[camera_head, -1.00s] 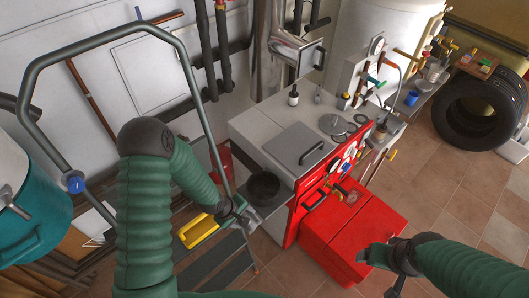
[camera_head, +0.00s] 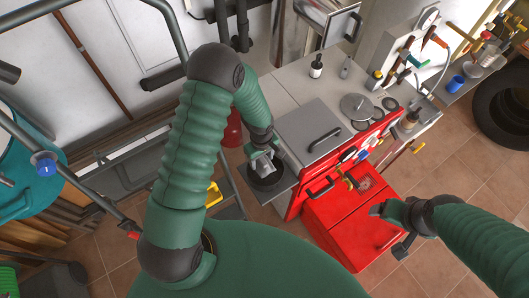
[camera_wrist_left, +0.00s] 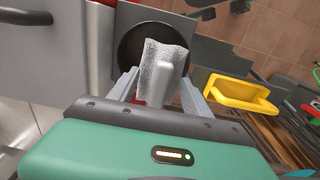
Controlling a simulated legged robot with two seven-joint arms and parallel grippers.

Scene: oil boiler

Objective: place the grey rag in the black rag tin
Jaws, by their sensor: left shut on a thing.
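The grey rag (camera_wrist_left: 163,62) is pinched between the fingers of my left gripper (camera_wrist_left: 158,88) in the left wrist view. In the head view my left gripper (camera_head: 262,160) and the rag (camera_head: 263,170) are over the round black rag tin (camera_head: 270,186), which sits on a grey side shelf of the boiler. In the wrist view the rag overlaps the tin's dark opening (camera_wrist_left: 131,47); its height above the tin's floor is hard to tell. My right gripper (camera_head: 391,228) is open and empty in front of the red boiler front.
The boiler's grey top carries a square lid with a handle (camera_head: 309,132), a round cover (camera_head: 357,107) and small bottles. The red cabinet (camera_head: 350,215) stands to the right. A yellow tray (camera_wrist_left: 241,94) lies beside the shelf. Floor is clear at lower right.

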